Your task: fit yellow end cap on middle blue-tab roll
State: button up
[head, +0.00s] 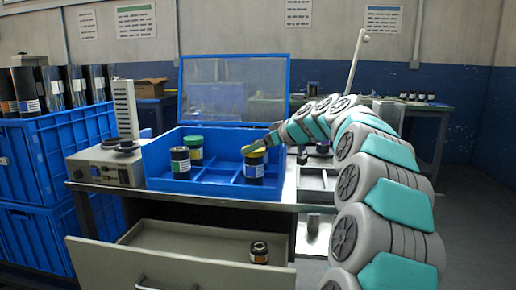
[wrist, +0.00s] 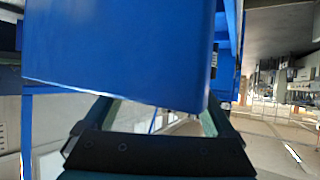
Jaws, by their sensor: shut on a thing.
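A dark roll (head: 254,170) with a white and blue label stands upright in the right part of the blue crate (head: 215,190). The yellow end cap (head: 253,151) is at its top; I cannot tell whether it is fully seated. My gripper (head: 259,145) reaches in from the right and is shut on the cap, its fingertips partly hidden at this size. In the wrist view, my gripper (wrist: 155,120) shows as dark fingers, and a large blue panel (wrist: 115,50) covers their far ends. The cap and roll top are not clear there.
In the crate's left part stand an uncapped dark roll (head: 180,163) and a green-capped roll (head: 194,150). The clear lid (head: 235,88) stands open behind. A drawer (head: 200,255) hangs open below, holding a small roll (head: 259,252). Stacked blue crates (head: 60,150) stand left.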

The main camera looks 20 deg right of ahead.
jog(key=shift+f+b, duration=0.45)
jog(key=shift+f, duration=0.05)
jog(key=o, duration=1)
jog(key=shift+b+v, duration=0.95)
jog(key=shift+v, duration=4.55)
